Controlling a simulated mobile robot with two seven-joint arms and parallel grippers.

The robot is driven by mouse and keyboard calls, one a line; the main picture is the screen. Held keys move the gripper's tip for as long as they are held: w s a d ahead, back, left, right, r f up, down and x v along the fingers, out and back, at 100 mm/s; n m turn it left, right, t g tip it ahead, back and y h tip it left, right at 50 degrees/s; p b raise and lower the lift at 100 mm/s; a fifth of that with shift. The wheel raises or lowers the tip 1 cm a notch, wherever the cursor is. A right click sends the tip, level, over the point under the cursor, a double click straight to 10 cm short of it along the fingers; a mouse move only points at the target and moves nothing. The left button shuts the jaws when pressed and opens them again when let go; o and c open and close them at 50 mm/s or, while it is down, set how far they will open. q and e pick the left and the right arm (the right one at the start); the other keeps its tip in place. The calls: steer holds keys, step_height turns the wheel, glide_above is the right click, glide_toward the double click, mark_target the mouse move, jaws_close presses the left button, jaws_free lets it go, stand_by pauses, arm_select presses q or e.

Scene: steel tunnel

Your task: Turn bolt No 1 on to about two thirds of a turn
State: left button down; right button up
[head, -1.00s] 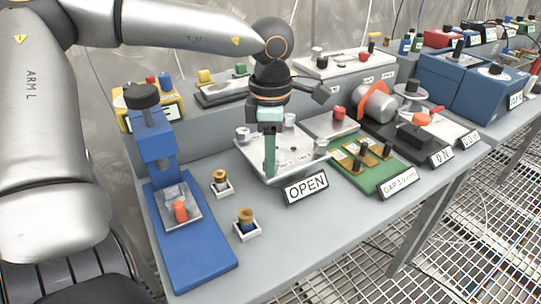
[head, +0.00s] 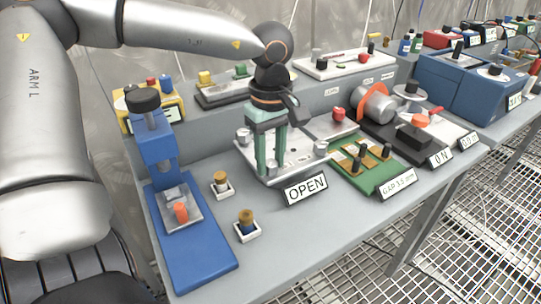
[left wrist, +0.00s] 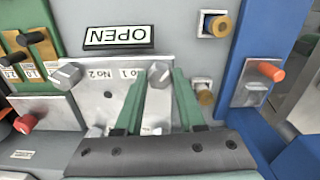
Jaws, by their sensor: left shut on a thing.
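Bolt No 1 (left wrist: 158,73) is a grey hex head on a light metal plate (left wrist: 102,92), beside the label "No 1" in the left wrist view. The green fingers of my left gripper (left wrist: 160,78) are around it, one on each side, shut on it. My right gripper is in neither view.
An "OPEN" sign (head: 306,188) stands at the plate's near edge. A blue press (head: 190,240) and two small brass-topped pieces (head: 221,182) (head: 246,220) are to the left. A green board (head: 368,166) is to the right.

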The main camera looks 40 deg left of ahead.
arm_select(q)
steer(key=shift+m, duration=1.7)
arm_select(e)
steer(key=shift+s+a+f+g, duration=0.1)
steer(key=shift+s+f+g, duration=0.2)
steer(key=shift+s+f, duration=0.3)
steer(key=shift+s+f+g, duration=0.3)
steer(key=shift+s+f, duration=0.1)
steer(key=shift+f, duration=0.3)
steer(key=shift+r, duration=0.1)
arm_select(q)
steer(key=c, duration=0.5)
jaws_free()
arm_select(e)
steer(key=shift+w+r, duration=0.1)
